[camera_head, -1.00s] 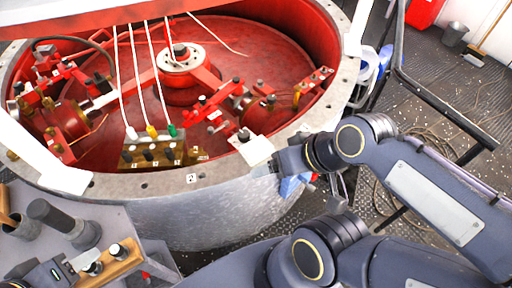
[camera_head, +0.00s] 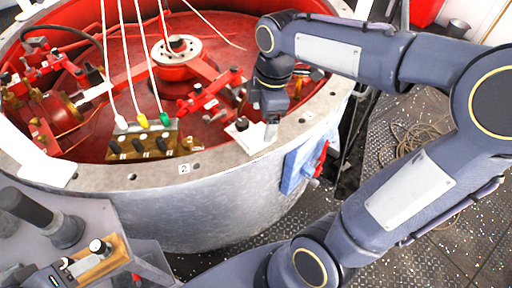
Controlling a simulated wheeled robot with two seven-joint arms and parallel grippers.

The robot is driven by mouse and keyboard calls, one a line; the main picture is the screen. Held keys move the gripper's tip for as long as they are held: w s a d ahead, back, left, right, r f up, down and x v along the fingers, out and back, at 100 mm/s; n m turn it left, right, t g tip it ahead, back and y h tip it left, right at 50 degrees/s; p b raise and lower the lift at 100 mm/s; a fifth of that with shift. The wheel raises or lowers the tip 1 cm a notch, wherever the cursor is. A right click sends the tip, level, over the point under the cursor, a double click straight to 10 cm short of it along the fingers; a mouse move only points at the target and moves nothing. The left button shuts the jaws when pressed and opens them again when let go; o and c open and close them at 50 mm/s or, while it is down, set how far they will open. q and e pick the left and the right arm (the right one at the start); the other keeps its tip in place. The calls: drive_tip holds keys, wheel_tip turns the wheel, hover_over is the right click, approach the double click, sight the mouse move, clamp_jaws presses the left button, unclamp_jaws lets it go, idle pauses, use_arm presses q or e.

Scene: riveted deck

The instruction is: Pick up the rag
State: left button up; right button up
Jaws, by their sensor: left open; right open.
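A pale, flat, roughly square piece (camera_head: 258,141) lies on the tank's rim, at the near right of the opening. It looks like the rag, though its texture is hard to make out. My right gripper (camera_head: 271,136) points down right over it, its tips at or just above its surface. The jaws are open and nothing shows between them. The gripper hides part of the piece, and I cannot tell whether it touches.
The round grey tank (camera_head: 220,205) holds red machinery and a block with coloured cables (camera_head: 143,143). A blue panel with a red handle (camera_head: 297,168) is on its side. A grey bench (camera_head: 105,215) stands lower left. Coiled rope (camera_head: 420,138) lies on the floor at right.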

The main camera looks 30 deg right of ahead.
sight(256, 135)
drive_tip(key=w+f+n, duration=0.1)
drive_tip(key=w+n, duration=0.1)
drive_tip(key=w+f+n+g+h+b, duration=0.1)
drive_tip(key=w+f+n, duration=0.1)
drive_tip(key=shift+f, duration=0.1)
wheel_tip(256, 135, down, 7)
drive_tip(key=shift+s+d+f+b, duration=0.1)
drive_tip(key=shift+d+f+b, duration=0.1)
drive_tip(key=shift+b, duration=0.15)
use_arm(q)
wheel_tip(256, 135, down, 3)
drive_tip(key=shift+r, duration=0.15)
use_arm(e)
drive_tip(key=shift+c, duration=0.4)
drive_tip(key=c, duration=1.1)
drive_tip(key=shift+o, duration=0.2)
